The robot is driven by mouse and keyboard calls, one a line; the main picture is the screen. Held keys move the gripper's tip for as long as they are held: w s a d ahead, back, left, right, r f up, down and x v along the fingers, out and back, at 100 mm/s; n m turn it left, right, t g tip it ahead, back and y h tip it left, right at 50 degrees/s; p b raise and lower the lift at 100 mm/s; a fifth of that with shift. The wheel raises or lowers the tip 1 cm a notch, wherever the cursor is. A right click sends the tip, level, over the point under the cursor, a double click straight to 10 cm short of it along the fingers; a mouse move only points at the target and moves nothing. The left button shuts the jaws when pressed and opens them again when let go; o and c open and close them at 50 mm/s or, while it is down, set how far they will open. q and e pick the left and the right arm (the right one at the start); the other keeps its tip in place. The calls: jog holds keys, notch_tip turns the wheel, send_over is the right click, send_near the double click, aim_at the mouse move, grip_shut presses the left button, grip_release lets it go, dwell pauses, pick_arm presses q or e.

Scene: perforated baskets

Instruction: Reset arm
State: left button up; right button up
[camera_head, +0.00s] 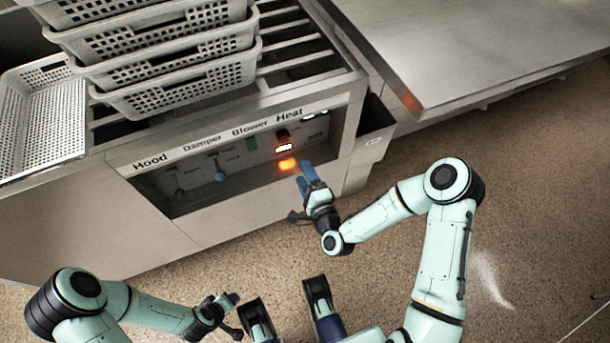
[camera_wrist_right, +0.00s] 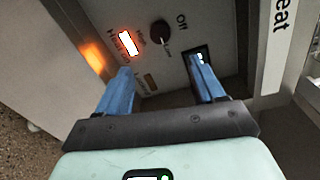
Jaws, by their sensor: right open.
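My right gripper (camera_head: 309,178) is in front of the control panel's right end, below the "Heat" label. In the right wrist view (camera_wrist_right: 160,70) its two blue fingers are spread apart with nothing between them. Beyond the fingertips is a round dark knob (camera_wrist_right: 160,32) with "Off" printed near it, and a lit indicator (camera_wrist_right: 128,43) beside it. Whether a finger touches the panel is unclear. My left gripper (camera_head: 227,300) is low in the head view, away from the panel and over the floor; its finger opening is too small to make out.
The panel (camera_head: 200,176) carries Hood, Damper, Blower and Heat labels, with an orange glow near the right end. Stacked perforated baskets (camera_head: 180,80) stand on the slatted top, another basket (camera_head: 42,120) at left. A metal table (camera_head: 480,50) is at upper right. Floor is open at right.

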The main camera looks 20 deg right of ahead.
dwell(0.3)
